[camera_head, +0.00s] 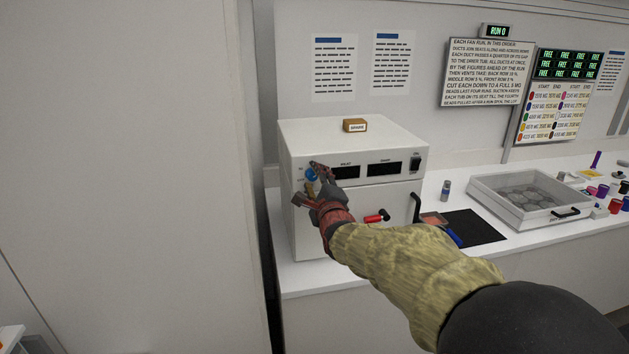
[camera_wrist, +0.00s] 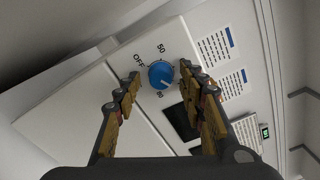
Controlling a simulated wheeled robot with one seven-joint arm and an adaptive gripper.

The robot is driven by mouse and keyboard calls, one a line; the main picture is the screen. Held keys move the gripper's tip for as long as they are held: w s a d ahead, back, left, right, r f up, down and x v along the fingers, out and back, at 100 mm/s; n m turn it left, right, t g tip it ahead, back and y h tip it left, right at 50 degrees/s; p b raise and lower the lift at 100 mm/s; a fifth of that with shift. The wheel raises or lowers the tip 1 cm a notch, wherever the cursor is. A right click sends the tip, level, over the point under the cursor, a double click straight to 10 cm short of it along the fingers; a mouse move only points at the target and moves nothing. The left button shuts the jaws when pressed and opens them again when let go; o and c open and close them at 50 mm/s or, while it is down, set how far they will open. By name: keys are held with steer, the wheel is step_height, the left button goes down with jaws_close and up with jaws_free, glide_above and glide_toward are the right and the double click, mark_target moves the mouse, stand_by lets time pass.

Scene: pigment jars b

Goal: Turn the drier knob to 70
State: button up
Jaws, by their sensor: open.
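The drier (camera_head: 345,212) is a white box on the counter at the left. Its blue knob (camera_head: 311,174) sits at the upper left of the front face, partly behind my gripper in the head view. In the wrist view the knob (camera_wrist: 161,74) shows whole, with a pale pointer mark toward its lower edge and the labels "OFF" and "50" around it; a third label by the lower edge is too small to read surely. My gripper (camera_wrist: 159,82) is open, its two fingers on either side of the knob with gaps showing. Whether the fingertips reach the knob's depth I cannot tell.
The drier front also has two dark displays (camera_head: 383,168), a black switch (camera_head: 415,161) and a dark door handle (camera_head: 415,207). A small "SPARE" block (camera_head: 355,125) sits on top. A red-handled item (camera_head: 376,217) shows before the door. A white tray (camera_head: 485,190) stands right.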

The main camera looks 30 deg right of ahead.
steer(key=shift+s, duration=0.1)
steer(key=v, duration=1.2)
stand_by(0.4)
